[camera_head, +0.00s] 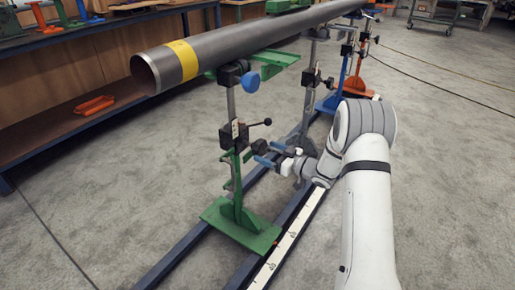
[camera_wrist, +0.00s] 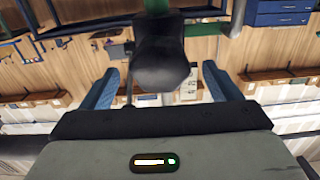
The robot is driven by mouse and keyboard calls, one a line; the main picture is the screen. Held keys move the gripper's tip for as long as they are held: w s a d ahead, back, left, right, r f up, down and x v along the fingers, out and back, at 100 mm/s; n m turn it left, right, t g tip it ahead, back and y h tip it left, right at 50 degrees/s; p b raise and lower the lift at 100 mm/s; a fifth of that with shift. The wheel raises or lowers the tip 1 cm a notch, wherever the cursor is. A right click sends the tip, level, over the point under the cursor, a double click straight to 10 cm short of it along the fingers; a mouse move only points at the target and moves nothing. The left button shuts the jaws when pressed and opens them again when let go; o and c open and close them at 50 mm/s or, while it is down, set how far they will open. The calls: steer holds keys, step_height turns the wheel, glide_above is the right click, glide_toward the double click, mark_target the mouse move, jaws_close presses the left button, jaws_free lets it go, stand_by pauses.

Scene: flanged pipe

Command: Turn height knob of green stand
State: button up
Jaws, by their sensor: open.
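The green stand (camera_head: 240,228) stands on the floor rails with its post upright under the pipe's near end. Its black height knob (camera_head: 259,146) sticks out to the right, low on the post. My gripper (camera_head: 270,153) is open at this knob, reaching in from the right. In the wrist view the black knob (camera_wrist: 160,58) sits centrally ahead, in the gap between the two blue fingers (camera_wrist: 160,75). The fingers appear apart from it, with room on both sides. How deep the knob lies between them is hard to tell.
The steel pipe (camera_head: 230,48) with a yellow band runs above. A black lever (camera_head: 257,123) sits just above the knob, and a blue knob (camera_head: 250,82) is higher up. Blue and orange stands (camera_head: 357,85) are behind. A workbench (camera_head: 50,38) is at left. Open floor lies around.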

mark_target(263, 150)
steer(key=b+x, duration=0.1)
steer(key=x, duration=0.4)
steer(key=shift+a, duration=0.1)
steer(key=c, duration=1)
steer(key=shift+f, duration=0.1)
steer(key=n+b, duration=0.3)
steer(key=shift+f+n, duration=0.15)
steer(key=shift+n, duration=0.15)
steer(key=shift+n+b, duration=1.4)
steer(key=shift+n, duration=0.6)
